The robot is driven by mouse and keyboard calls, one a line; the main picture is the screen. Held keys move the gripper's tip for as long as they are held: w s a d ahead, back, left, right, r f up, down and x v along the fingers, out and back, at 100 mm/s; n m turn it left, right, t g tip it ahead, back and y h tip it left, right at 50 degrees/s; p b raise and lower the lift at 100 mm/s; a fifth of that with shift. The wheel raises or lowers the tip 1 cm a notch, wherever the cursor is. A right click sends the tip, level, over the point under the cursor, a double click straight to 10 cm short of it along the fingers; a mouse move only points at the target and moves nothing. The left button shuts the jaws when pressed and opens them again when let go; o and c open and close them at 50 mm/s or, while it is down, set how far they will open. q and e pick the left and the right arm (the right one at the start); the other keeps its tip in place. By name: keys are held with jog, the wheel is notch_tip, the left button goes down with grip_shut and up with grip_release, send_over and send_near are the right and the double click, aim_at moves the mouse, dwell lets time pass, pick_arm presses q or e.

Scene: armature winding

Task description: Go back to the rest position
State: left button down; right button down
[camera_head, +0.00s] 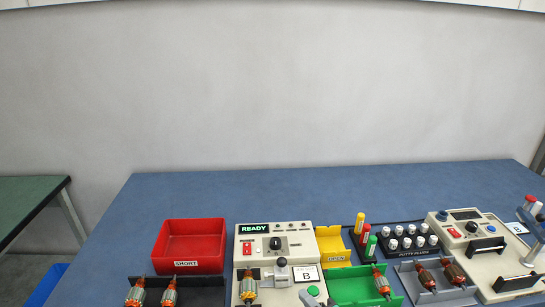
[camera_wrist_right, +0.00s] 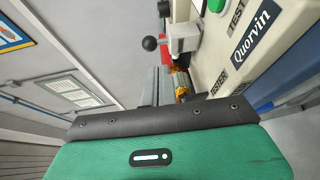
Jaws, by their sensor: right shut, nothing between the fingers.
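My right gripper (camera_wrist_right: 163,86) fills the lower part of the right wrist view, with its green housing and dark bolted plate. Its grey fingers are together at the centre, with nothing between them. Beyond them is the cream tester (camera_wrist_right: 215,65), with a lever with a black knob (camera_wrist_right: 150,43) and an armature (camera_wrist_right: 181,83); whether the fingers touch any of these I cannot tell. My left gripper is in neither view. In the head view the tester (camera_head: 303,243) shows READY, and an armature (camera_head: 248,287) sits at its front left.
A red SHORT bin (camera_head: 193,240) is empty. A dark tray (camera_head: 205,290) holds two armatures, a green tray (camera_head: 350,283) one, a grey tray (camera_head: 412,287) two. A yellow bin (camera_head: 333,243), markers and a rack of white-capped pieces (camera_head: 408,238) stand nearby. The blue table's back strip (camera_head: 300,185) is clear.

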jog(key=s+d+f+m+g+h, duration=0.3)
jog(key=s+d+m+g, duration=0.1)
jog(key=s+m, duration=0.35)
jog(key=s+d+f+m+g+h, duration=0.25)
jog(key=s+d+m, duration=0.25)
jog(key=s+m, duration=0.3)
jog(key=s+d+f+m+g+h, duration=0.25)
jog(key=s+d+m+g, duration=0.2)
jog(key=s+m, duration=0.35)
notch_tip(320, 180, down, 31)
jog(key=s+n+g, duration=0.1)
jog(key=n, duration=0.1)
jog(key=s+d+f+g, duration=0.1)
jog(key=s+d+f, duration=0.2)
jog(key=s+f, duration=1.6)
jog(key=shift+s+f+g, duration=0.3)
jog(key=shift+f, duration=0.5)
